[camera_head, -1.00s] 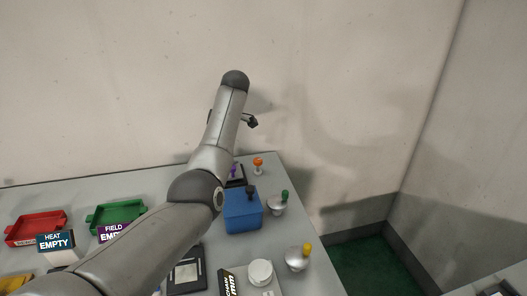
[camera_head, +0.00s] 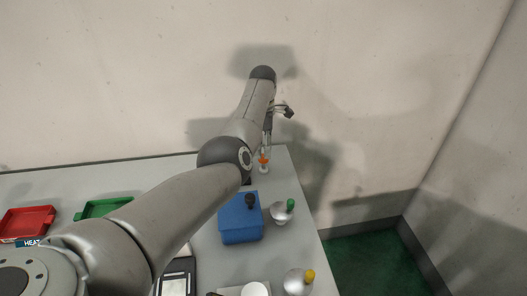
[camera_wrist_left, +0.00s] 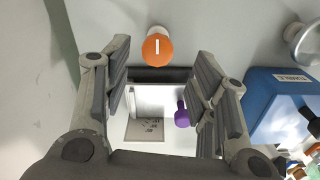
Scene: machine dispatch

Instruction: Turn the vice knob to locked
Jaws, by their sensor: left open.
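No readable label marks which knob is the vice knob. An orange knob (camera_head: 263,160) on a pale stem stands near the table's back right corner. In the left wrist view this orange knob (camera_wrist_left: 157,47) has a white line on its top and sits just beyond the fingertips. My left gripper (camera_head: 268,138) is low over that corner, partly hidden by my arm. In its wrist view the gripper (camera_wrist_left: 162,75) is open and empty. A purple knob (camera_wrist_left: 182,115) beside a white plate (camera_wrist_left: 150,128) shows between the fingers. My right gripper is not in view.
A blue box (camera_head: 240,222) with a black knob (camera_head: 250,200) stands nearer. Green (camera_head: 290,205) and yellow (camera_head: 310,275) knobs on silver domes line the right edge. Red (camera_head: 28,221) and green (camera_head: 100,207) trays are at the left. A wall (camera_head: 120,80) rises behind.

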